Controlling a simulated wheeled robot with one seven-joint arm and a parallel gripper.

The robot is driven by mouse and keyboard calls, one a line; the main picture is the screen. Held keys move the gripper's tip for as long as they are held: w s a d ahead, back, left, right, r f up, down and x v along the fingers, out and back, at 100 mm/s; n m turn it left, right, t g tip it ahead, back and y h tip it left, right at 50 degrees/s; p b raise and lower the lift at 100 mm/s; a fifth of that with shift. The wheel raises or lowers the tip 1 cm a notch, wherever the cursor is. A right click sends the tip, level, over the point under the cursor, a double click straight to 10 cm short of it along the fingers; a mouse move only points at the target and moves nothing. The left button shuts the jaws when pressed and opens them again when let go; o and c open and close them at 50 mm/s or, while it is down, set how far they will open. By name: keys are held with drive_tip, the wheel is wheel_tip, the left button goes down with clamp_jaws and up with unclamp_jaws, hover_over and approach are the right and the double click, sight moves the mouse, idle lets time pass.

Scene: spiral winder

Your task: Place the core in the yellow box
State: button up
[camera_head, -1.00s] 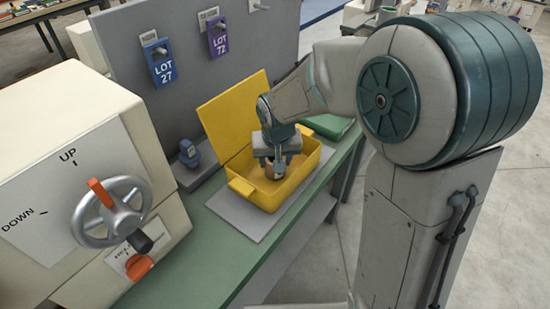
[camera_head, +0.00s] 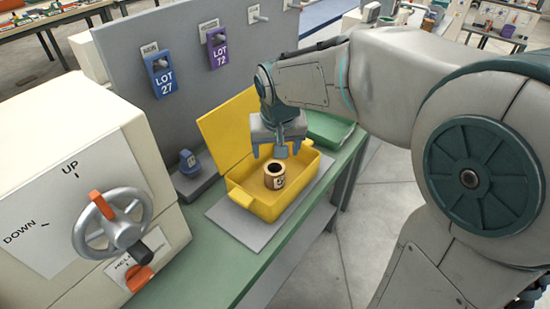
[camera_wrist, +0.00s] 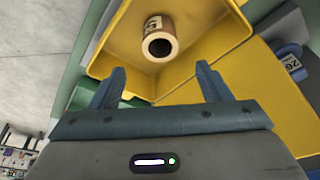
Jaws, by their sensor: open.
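The core (camera_head: 275,176) is a short tan tube with a dark hollow and a printed label. It stands upright inside the open yellow box (camera_head: 262,207), whose lid (camera_head: 230,122) is raised at the back. In the wrist view the core (camera_wrist: 159,42) rests on the floor of the yellow box (camera_wrist: 225,48). My gripper (camera_head: 276,152) is open and empty above the box, apart from the core. In the wrist view the fingers of my gripper (camera_wrist: 160,88) are spread wide with nothing between them.
A cream machine with a handwheel (camera_head: 113,220) stands at the left. A grey panel (camera_head: 125,60) behind holds the blue LOT 27 tag (camera_head: 162,77) and purple LOT 72 tag (camera_head: 217,53). A blue object (camera_head: 188,161) sits left of the box; a green case (camera_head: 328,128) lies behind it.

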drive_tip(key=s+d+f+m, duration=0.1)
drive_tip(key=s+d, duration=1.2)
drive_tip(key=s, duration=0.3)
drive_tip(key=shift+d+f, duration=0.2)
